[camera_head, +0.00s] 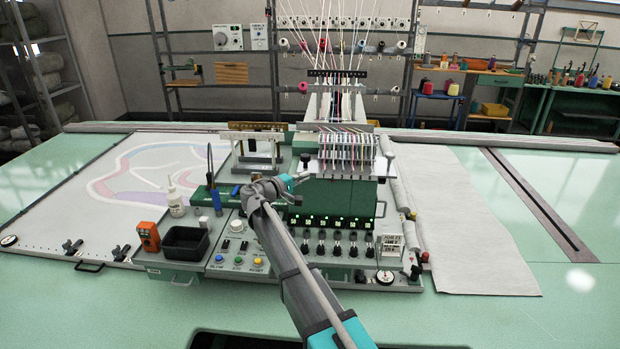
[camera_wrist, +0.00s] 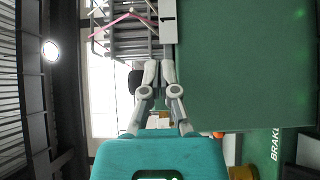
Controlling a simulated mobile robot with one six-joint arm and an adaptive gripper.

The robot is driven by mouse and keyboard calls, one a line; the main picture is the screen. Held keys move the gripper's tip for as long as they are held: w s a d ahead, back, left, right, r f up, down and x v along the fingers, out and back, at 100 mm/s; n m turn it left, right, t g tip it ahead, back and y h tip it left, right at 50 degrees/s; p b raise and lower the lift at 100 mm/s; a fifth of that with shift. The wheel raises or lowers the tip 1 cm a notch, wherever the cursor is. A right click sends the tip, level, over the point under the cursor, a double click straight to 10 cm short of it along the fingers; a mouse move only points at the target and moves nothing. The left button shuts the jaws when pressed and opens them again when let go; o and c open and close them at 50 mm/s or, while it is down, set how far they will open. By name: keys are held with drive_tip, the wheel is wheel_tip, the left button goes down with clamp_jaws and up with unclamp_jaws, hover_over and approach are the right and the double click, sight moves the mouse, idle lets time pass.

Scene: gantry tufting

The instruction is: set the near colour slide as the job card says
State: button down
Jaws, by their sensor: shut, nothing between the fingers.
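My gripper (camera_head: 301,178) is at the left end of the green machine head (camera_head: 340,198), above the control panel. I cannot tell which part is the near colour slide; my arm hides some of the panel.
A black tray (camera_head: 185,242), an orange device (camera_head: 148,236) and a white bottle (camera_head: 175,200) stand on the panel's left. Several black knobs (camera_head: 338,249) line the front under green lights. White fabric (camera_head: 465,215) lies right; the green table beyond is mostly clear.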

drive_tip(key=v, duration=1.1)
drive_tip(key=shift+w+a, duration=0.3)
drive_tip(key=shift+a, duration=0.15)
drive_tip(key=s+d+f+m+g+y, duration=0.1)
drive_tip(key=s+d+f+g, duration=0.1)
drive_tip(key=d, duration=0.5)
drive_tip(key=s+d+f+m+g+y, duration=0.1)
drive_tip(key=s+d+f+g, duration=0.1)
drive_tip(key=d+f, duration=0.3)
drive_tip(key=s+d+f+m+g+y, duration=0.1)
drive_tip(key=s+d+f+g, duration=0.2)
drive_tip(key=d, duration=0.7)
drive_tip(key=shift+s+d+f+m+y, duration=0.15)
drive_tip(key=shift+s+f+m+y, duration=0.2)
drive_tip(key=shift+s+f, duration=0.2)
drive_tip(key=s+d+f+m+g+y, duration=0.2)
drive_tip(key=s+d+f+y, duration=0.2)
drive_tip(key=s, duration=0.5)
drive_tip(key=s+d+f+m+g+y, duration=0.3)
drive_tip(key=s+d+f+y, duration=0.1)
drive_tip(key=s, duration=0.6)
drive_tip(key=d+y, duration=0.1)
drive_tip(key=d, duration=0.1)
drive_tip(key=shift+d+b, duration=0.3)
